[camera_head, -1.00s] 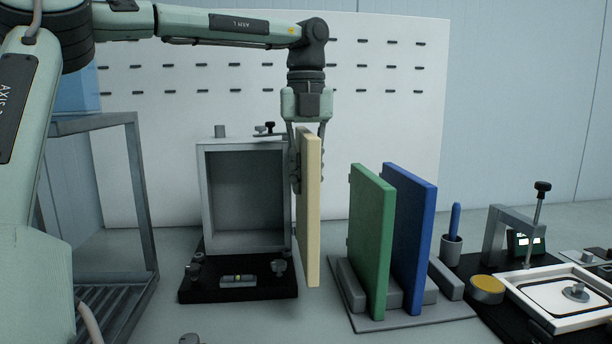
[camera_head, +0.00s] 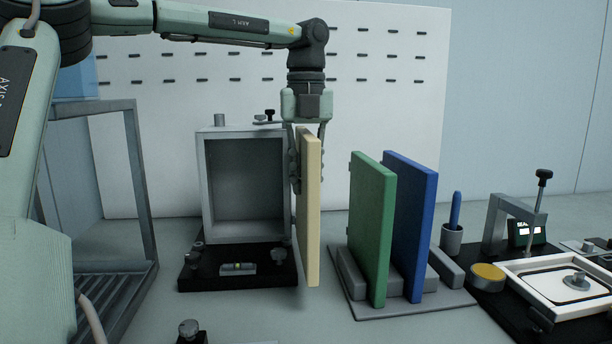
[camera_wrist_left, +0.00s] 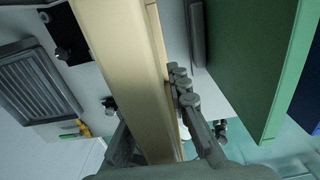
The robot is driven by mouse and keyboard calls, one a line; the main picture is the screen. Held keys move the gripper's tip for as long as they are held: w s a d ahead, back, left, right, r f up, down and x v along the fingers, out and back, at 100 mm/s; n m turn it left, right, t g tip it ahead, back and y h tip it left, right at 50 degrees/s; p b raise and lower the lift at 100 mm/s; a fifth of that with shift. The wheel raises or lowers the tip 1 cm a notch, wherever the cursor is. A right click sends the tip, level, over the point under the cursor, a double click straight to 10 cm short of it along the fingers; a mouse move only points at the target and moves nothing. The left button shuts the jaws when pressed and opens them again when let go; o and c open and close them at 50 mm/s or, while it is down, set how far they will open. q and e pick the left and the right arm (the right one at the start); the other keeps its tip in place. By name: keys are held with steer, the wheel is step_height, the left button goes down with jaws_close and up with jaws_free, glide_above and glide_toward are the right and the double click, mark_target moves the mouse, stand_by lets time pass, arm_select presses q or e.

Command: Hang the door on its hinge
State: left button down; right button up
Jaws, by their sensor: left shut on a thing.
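A cream door panel (camera_head: 312,215) hangs upright, edge towards the head camera, at the right front edge of the grey box (camera_head: 205,225). The box has an open front. My left gripper (camera_head: 308,170) comes down from above and is shut on the door near its upper part. In the left wrist view the door (camera_wrist_left: 120,45) runs between the fingers, with round-headed metal parts (camera_wrist_left: 185,90) close beside it. The hinge itself cannot be made out clearly, and I cannot tell whether the door touches the box. My right gripper is not in view.
A green panel (camera_head: 371,225) and a blue panel (camera_head: 412,220) stand in a grey rack (camera_head: 440,305) right of the door. A black base (camera_head: 190,280) with a level (camera_head: 238,268) lies before the box. A metal frame (camera_head: 140,190) stands left.

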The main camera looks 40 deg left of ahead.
mark_target(306, 132)
arm_select(q)
steer(key=shift+f, duration=0.1)
steer(key=c, duration=1.4)
jaws_free()
steer(key=shift+o, duration=0.2)
step_height(306, 132, up, 12)
steer(key=shift+r, duration=0.1)
